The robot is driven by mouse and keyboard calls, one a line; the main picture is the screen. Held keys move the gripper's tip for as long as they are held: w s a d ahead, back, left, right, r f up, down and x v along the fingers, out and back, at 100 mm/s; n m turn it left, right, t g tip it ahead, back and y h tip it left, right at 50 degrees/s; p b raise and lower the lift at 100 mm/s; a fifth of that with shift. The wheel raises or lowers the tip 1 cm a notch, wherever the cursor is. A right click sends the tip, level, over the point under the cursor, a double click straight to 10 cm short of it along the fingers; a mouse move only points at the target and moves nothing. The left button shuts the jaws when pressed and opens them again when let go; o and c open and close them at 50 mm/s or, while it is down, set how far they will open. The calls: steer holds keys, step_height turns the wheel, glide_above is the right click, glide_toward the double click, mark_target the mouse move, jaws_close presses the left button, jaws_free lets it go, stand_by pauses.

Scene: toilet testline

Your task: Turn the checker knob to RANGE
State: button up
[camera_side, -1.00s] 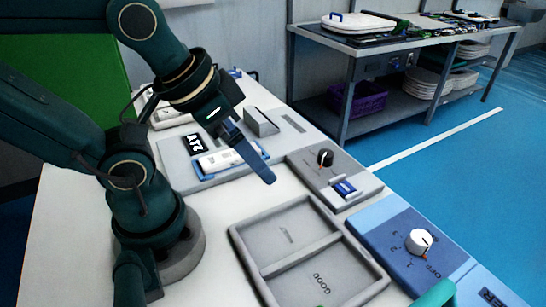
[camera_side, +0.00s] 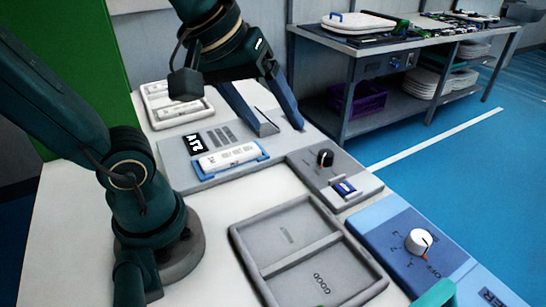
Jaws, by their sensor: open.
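Two knobs are in view, and I cannot read which one belongs to the checker.
A grey panel with a small display (camera_side: 194,143) and a white device in a blue cradle (camera_side: 231,157) lies left of the grey box. A two-compartment grey tray (camera_side: 240,250) lies in front. A white tray (camera_side: 157,93) is at the back left. A workbench (camera_side: 390,48) stands behind.

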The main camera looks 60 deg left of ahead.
steer(key=w+a+r+n+g, duration=0.1)
steer(key=w+r+n, duration=0.1)
steer(key=w+n, duration=0.45)
steer(key=n+g, duration=0.4)
steer(key=n, duration=0.4)
glide_above(325, 152)
step_height(325, 152, down, 14)
steer(key=shift+s+d+f, duration=0.1)
steer(key=shift+s+f, duration=0.05)
steer(key=shift+f, duration=2.5)
jaws_close()
